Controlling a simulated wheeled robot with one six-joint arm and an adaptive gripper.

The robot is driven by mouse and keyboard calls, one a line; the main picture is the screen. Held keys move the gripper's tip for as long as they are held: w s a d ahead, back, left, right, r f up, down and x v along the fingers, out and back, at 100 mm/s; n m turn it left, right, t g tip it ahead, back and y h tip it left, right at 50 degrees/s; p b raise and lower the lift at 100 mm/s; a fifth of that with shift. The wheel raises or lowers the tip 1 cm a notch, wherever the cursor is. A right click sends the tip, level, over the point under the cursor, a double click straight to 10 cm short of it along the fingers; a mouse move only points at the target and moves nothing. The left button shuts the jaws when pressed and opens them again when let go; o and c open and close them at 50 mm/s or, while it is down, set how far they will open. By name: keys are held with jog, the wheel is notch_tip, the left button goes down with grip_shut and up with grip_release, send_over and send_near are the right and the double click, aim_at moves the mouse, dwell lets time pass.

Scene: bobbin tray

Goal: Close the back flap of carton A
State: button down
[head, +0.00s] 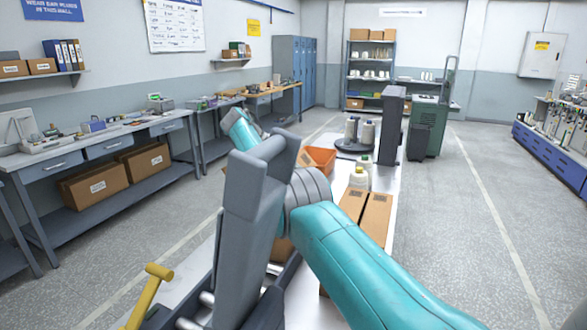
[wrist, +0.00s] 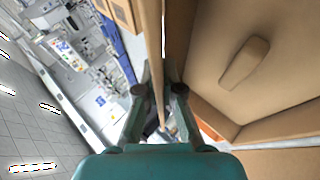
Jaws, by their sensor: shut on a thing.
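My gripper (wrist: 160,85) is shut on a thin cardboard flap (wrist: 154,35) in the wrist view. The flap is seen nearly edge-on and stands up between the two fingers. To its right is the open carton (wrist: 213,45), with brown inner walls and a long rounded brown piece (wrist: 245,62) on one inner face. I cannot read a letter on it. In the head view my arm covers the gripper and most of this carton; only a small brown patch (head: 283,250) shows beside the arm.
Two long brown boxes (head: 376,215) lie on the white table right of my arm. Behind them are white spools (head: 358,178), an orange bin (head: 322,158) and a dark post (head: 392,125).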

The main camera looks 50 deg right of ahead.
jog(key=shift+f, duration=0.15)
dwell(0.5)
jog(key=c, duration=1.3)
grip_release()
jog(key=shift+d, duration=0.1)
